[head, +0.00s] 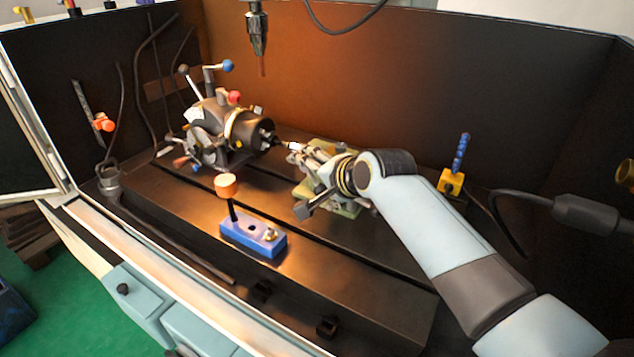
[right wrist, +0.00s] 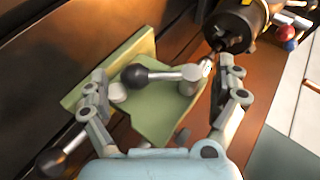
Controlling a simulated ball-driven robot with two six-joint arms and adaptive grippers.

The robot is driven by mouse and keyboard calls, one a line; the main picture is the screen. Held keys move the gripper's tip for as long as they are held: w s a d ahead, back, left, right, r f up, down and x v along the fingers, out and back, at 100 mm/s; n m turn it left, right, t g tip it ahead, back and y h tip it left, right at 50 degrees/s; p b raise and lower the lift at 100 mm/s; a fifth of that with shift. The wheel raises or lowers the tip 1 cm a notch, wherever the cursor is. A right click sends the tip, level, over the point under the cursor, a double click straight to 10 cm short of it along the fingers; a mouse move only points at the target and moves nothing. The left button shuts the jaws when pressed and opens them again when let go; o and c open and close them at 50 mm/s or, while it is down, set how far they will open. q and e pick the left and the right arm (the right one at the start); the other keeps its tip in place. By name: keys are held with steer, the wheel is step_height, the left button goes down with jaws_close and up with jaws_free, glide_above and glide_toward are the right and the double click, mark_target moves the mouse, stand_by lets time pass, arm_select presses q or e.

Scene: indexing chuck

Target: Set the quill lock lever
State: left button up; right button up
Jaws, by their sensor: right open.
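The green tailstock (right wrist: 150,48) sits on the machine bed; in the head view its green base (head: 345,208) shows beneath my right gripper. A short lever with a black ball knob (right wrist: 134,76) and a silver shank lies across the tailstock in the right wrist view. It looks like the quill lock lever. My right gripper (head: 312,158) is open over the tailstock. In the right wrist view its two fingers (right wrist: 160,88) stand apart on either side of the lever, and I see no grip on it. In the head view my arm and gripper hide much of the tailstock. My left gripper is not in view.
The indexing head with its dark chuck (head: 250,130) stands left of the tailstock. A blue block (head: 253,236) with an orange-topped post is in front. A spindle (head: 257,35) hangs above. A yellow block with a blue segmented stem (head: 452,182) stands right. The front bed is mostly clear.

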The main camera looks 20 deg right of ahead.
mark_target(317, 187)
step_height(317, 187, up, 10)
steer(key=shift+f, duration=0.25)
